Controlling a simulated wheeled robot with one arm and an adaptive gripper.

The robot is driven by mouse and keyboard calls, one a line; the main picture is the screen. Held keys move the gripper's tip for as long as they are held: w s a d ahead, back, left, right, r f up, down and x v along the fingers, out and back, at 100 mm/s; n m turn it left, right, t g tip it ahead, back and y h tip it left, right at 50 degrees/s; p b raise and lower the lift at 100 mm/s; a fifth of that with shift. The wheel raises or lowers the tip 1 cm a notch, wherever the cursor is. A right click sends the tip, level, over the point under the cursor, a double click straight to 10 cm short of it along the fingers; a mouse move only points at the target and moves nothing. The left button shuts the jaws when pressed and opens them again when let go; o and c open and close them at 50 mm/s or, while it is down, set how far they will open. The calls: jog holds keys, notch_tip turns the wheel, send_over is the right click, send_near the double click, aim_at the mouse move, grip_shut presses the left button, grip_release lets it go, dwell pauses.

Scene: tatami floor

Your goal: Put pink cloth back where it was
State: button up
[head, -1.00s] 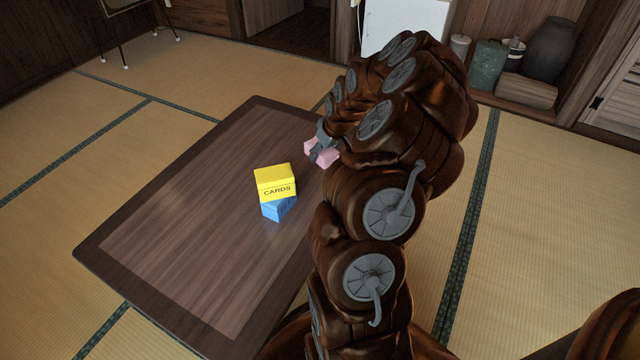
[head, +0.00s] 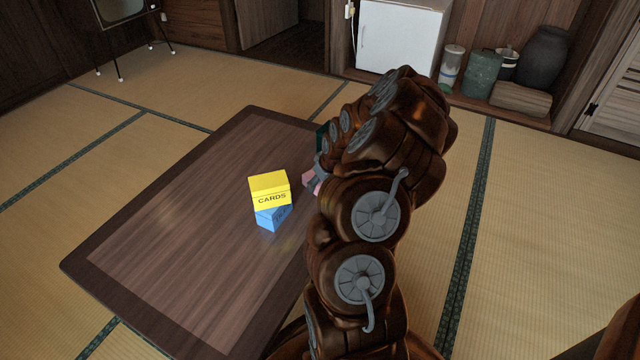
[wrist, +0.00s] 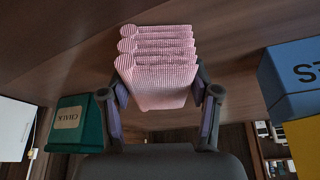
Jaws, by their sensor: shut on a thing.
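The pink cloth (wrist: 160,85) is a folded, ribbed stack held between the two fingers of my gripper (wrist: 157,100) in the wrist view. In the head view only a small pink edge of the cloth (head: 311,181) shows, beside my gripper (head: 319,168) and mostly hidden by my arm. My gripper is shut on the cloth, over or at the far right side of the dark wooden table (head: 180,230). I cannot tell whether the cloth touches the table top.
A yellow box marked CARDS (head: 270,192) sits on a blue box (head: 272,219), left of my gripper. A green box marked CHALK (wrist: 75,125) is close on the other side and barely shows in the head view (head: 322,136). The table's left part is clear.

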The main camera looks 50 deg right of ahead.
jog(key=o, duration=1.2)
jog(key=shift+f, duration=0.1)
jog(key=p+v, duration=0.3)
jog(key=v, duration=0.9)
jog(key=s+a+r+n+g+y, duration=0.15)
jog(key=a+r, duration=0.25)
jog(key=a, duration=0.8)
jog(key=s+a+r+n+g, duration=0.15)
jog(key=a+r, duration=0.35)
jog(key=a, duration=0.6)
jog(key=s+a+r+g, duration=0.1)
jog(key=s+a, duration=0.3)
jog(key=s, duration=0.3)
jog(key=s+a+r+m+g, duration=0.1)
jog(key=s+a+r+g, duration=0.1)
jog(key=s+a, duration=0.3)
jog(key=s+a+r+g, duration=0.1)
jog(key=s+a, duration=0.4)
jog(key=s, duration=0.6)
jog(key=shift+r+m+g+h, duration=0.3)
jog(key=shift+g+h, duration=0.15)
jog(key=shift+g, duration=0.05)
